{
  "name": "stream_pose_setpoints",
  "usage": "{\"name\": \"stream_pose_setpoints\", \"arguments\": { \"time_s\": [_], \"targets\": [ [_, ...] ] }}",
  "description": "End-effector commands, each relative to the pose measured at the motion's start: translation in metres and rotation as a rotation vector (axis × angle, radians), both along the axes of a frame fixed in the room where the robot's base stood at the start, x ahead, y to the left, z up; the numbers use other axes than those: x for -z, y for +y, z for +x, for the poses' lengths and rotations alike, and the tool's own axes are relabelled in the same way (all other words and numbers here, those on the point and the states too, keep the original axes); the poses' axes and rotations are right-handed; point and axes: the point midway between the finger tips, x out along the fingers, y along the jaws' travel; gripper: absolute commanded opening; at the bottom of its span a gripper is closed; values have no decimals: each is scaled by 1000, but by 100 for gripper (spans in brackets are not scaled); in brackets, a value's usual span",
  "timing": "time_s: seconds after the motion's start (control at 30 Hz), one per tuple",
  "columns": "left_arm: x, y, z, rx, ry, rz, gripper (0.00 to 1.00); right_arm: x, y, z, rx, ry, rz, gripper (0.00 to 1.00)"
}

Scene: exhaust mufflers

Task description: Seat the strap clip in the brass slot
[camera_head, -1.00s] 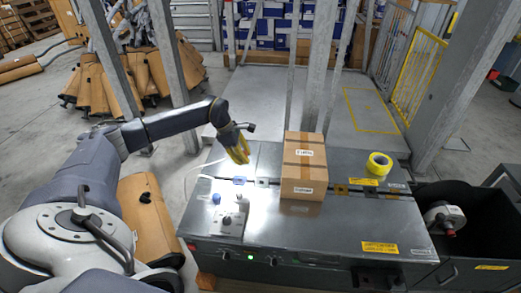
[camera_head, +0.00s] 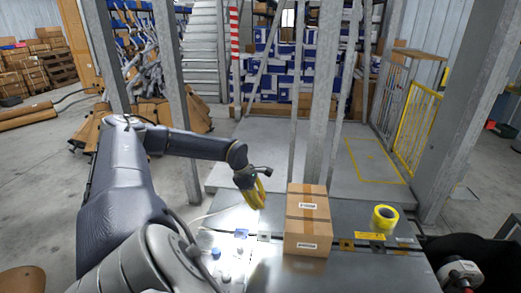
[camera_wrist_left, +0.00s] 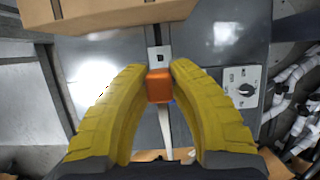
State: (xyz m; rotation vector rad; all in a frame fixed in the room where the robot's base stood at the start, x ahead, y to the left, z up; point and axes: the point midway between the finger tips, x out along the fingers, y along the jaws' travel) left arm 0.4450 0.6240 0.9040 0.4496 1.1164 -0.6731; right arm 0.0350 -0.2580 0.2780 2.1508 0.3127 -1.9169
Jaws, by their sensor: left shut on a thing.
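My left gripper (camera_head: 259,205) has yellow fingers and hangs above the grey bench, left of the cardboard box. In the left wrist view, its fingertips (camera_wrist_left: 159,82) are shut on the strap clip. The clip has an orange body (camera_wrist_left: 159,88) and a flat metal tongue (camera_wrist_left: 158,58) with a dark opening, pointing toward the box. A pale strap (camera_wrist_left: 166,128) trails from it. In the head view the clip is too small to make out. A brass-coloured slot piece (camera_head: 346,245) sits on the bench right of the box, apart from the gripper.
The cardboard box (camera_head: 308,222) stands between the left gripper and the brass piece. A blue fitting (camera_head: 241,233) is on the bench to the left. Grey posts (camera_head: 318,110) rise behind the bench.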

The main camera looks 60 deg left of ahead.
Motion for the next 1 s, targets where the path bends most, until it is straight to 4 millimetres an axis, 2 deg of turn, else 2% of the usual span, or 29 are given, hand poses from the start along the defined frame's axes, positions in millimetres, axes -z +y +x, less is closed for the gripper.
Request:
{"name": "stream_pose_setpoints", "arguments": {
  "time_s": [0.37, 1.0],
  "targets": [
    [-3, -13, 21, -23, -1, -2, 0, 0, 1, 10, 1, -12, 1, 0],
    [-4, -65, 79, -23, -3, -3, 0, 0, 2, 7, 2, -9, 3, 0]
  ]
}}
